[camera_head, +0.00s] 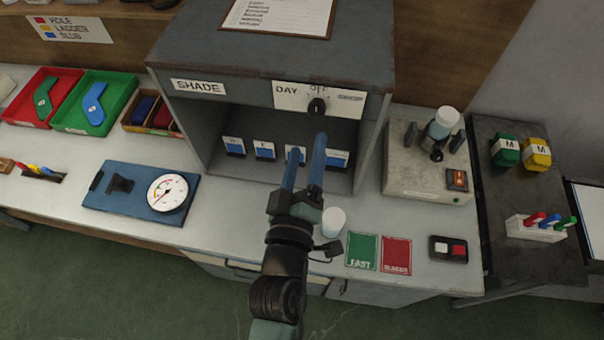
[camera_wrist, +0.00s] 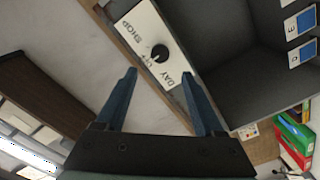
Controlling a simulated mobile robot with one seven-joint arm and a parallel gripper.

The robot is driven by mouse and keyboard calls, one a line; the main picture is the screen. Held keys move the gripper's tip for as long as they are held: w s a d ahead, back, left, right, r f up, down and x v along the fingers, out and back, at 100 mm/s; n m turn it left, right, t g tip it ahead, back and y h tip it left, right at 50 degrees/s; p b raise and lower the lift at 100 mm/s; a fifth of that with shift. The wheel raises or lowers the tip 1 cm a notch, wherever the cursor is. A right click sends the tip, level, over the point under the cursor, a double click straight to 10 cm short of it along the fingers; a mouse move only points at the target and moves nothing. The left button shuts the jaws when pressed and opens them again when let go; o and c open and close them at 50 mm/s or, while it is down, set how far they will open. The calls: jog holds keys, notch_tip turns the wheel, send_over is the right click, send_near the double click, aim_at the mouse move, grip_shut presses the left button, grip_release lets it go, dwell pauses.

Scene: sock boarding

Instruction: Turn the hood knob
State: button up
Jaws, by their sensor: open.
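The hood knob (camera_head: 317,106) is a small black round knob on a white plate (camera_head: 290,95) at the top right of the grey hood's front. The plate reads DAY on the left, OFF above the knob and a small, blurred word on the right. In the wrist view the knob (camera_wrist: 160,53) sits ahead of the fingertips, roughly centred between them, with a light mark on its face. My gripper (camera_head: 309,143) is open, its two blue fingers pointing up toward the knob from below. It appears apart from the knob, with nothing between the fingers.
The hood (camera_head: 205,137) labelled SHADE holds several blue-and-white cards inside. A white cup (camera_head: 333,222) stands beside my gripper. A grey device (camera_head: 426,185) with a bottle stands right of the hood. A dial gauge (camera_head: 168,193) lies on a blue board at left.

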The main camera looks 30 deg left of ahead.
jog(key=shift+b+v, duration=0.5)
jog(key=shift+v, duration=1.55)
